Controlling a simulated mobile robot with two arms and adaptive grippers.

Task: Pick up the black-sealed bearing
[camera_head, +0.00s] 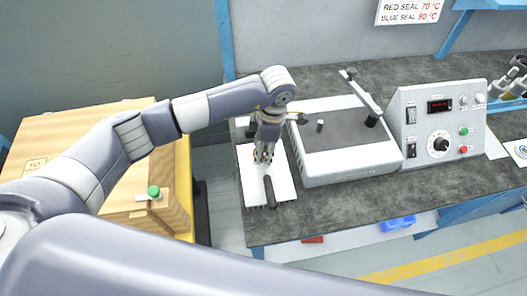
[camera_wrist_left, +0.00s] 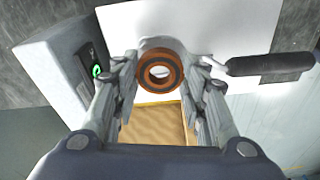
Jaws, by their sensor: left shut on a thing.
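My left gripper (camera_head: 264,158) points down over a white sheet (camera_head: 284,161) at the left end of the dark bench. In the left wrist view my left gripper (camera_wrist_left: 160,80) is shut on a bearing (camera_wrist_left: 159,72) between its fingertips. The bearing shows copper-brown rings with a darker band between them and an open bore. In the head view the bearing is too small and too covered by the fingers to make out. My right gripper cannot be made out in either view.
A black-handled tool (camera_head: 269,191) lies on the sheet, close to the gripper. A grey device with a dark top (camera_head: 340,137) and a control box (camera_head: 440,120) stand to the right.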

